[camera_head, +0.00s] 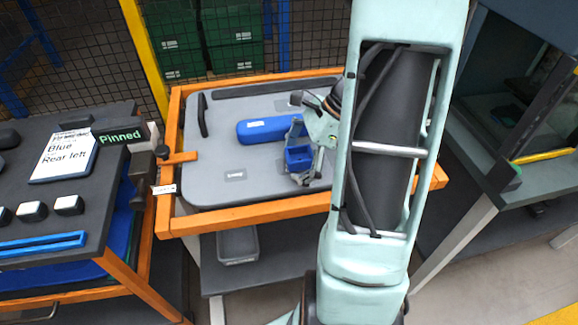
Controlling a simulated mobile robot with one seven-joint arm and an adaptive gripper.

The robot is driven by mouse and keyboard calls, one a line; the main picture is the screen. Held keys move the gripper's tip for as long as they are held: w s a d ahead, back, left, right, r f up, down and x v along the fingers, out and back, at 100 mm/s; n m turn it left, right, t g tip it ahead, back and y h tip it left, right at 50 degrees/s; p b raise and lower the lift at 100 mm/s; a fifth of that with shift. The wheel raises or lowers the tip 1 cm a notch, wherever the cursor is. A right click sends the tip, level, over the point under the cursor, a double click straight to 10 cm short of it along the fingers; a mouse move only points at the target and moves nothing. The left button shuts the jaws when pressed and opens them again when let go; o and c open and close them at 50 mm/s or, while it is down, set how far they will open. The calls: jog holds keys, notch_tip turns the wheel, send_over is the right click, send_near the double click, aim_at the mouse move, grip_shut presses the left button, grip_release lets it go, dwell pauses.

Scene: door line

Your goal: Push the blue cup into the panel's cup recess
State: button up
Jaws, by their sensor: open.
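The grey door panel (215,160) lies in an orange frame in the middle of the view. A small blue square cup (299,158) with an open top is at the panel's right part, right of a long blue piece (262,131). My gripper (305,152) is open at the cup, with its finger parts close around or beside it; I cannot tell whether they touch it. The cup recess is not clearly visible, and I cannot tell how deep the cup sits. My arm hides the panel's right side.
A dark table (105,190) at the left holds a card reading "Blue Rear left" (65,155), a "Pinned" sign (121,136) and several small blocks. A grey bin (238,245) stands on the shelf below. Green crates (235,58) stand behind the mesh fence. A dark machine is at the right.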

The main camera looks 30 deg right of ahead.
jog(key=shift+w, duration=0.1)
jog(key=v, duration=1.2)
dwell(0.8)
